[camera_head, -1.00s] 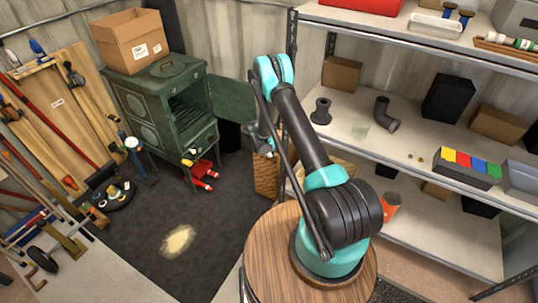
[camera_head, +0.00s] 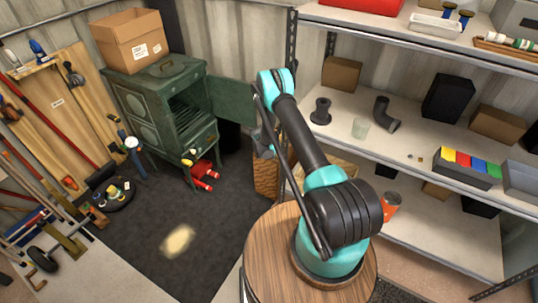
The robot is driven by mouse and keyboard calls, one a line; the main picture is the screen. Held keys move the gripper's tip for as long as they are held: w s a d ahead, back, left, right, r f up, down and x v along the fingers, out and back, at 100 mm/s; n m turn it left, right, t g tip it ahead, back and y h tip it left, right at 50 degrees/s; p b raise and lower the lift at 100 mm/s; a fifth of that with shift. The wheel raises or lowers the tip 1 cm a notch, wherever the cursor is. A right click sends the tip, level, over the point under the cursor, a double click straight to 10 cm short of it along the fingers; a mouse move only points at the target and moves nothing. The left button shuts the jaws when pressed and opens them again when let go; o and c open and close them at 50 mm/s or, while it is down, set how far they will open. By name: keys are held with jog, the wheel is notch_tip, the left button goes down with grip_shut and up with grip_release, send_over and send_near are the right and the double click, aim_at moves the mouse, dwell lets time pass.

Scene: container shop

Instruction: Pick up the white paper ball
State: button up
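I cannot make out a white paper ball for certain. A small white round shape (camera_head: 132,143) shows by the tools left of the green stove, but I cannot tell what it is. My gripper (camera_head: 263,146) hangs at the far end of my arm, in front of the wall between the stove and the shelves. It is small and partly hidden behind my arm, so its fingers are unclear.
A green stove (camera_head: 150,110) with an open door carries a cardboard box (camera_head: 130,45). A pale patch (camera_head: 178,241) marks the dark floor mat.

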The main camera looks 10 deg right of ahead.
jog(key=c, duration=0.3)
jog(key=shift+c, duration=0.2)
jog(key=shift+r, duration=0.15)
